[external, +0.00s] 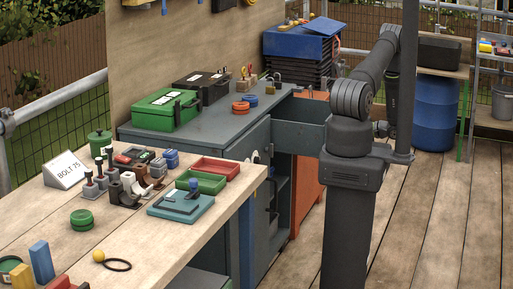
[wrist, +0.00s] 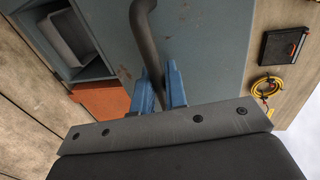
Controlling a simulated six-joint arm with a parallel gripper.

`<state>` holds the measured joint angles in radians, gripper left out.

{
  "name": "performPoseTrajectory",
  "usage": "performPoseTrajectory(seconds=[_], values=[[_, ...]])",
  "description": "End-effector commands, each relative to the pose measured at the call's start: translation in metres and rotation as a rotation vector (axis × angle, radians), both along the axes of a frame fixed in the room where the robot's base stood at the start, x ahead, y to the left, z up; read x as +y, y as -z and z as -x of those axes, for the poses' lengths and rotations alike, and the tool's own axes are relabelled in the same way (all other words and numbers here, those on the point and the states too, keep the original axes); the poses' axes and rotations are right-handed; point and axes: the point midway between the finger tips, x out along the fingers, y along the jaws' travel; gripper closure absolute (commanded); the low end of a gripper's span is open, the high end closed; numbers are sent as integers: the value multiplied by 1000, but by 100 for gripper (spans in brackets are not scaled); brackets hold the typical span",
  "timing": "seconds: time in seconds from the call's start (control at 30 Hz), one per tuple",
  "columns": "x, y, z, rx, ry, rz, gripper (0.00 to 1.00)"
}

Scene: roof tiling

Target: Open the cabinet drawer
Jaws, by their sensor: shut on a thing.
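The grey-blue cabinet (external: 222,124) stands behind the workbench. Its drawer (external: 298,124) juts out to the right from under the top, so it stands open at least partway. My arm hides the drawer's far end and my fingers in the external view. In the wrist view, the grey-blue drawer front (wrist: 205,40) fills the middle, with a dark curved bar handle (wrist: 143,28) on it. My gripper (wrist: 160,92) has its two blue fingers around the lower part of the handle and is shut on it.
A green case (external: 166,110) and a black case stand on the cabinet top. Below the drawer is an open compartment with an orange panel (external: 308,195) beside it. The workbench (external: 140,240) in front holds trays and small parts. A blue barrel (external: 436,113) stands at the right; the plank floor there is clear.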

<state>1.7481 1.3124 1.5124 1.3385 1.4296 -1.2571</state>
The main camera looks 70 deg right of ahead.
Motion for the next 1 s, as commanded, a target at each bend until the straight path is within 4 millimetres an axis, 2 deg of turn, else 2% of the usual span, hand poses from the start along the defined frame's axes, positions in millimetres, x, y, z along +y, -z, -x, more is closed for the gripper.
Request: performPoseTrajectory(seconds=[0.37,0.4,0.5,0.8,0.93,1.0], values=[[-1,-1,2,0,1,3,100],[-1,-1,2,0,1,3,86],[-1,-1,2,0,2,2,70],[-1,-1,4,0,2,1,70],[-1,-3,17,1,4,3,70],[-1,-6,30,1,4,3,70]])
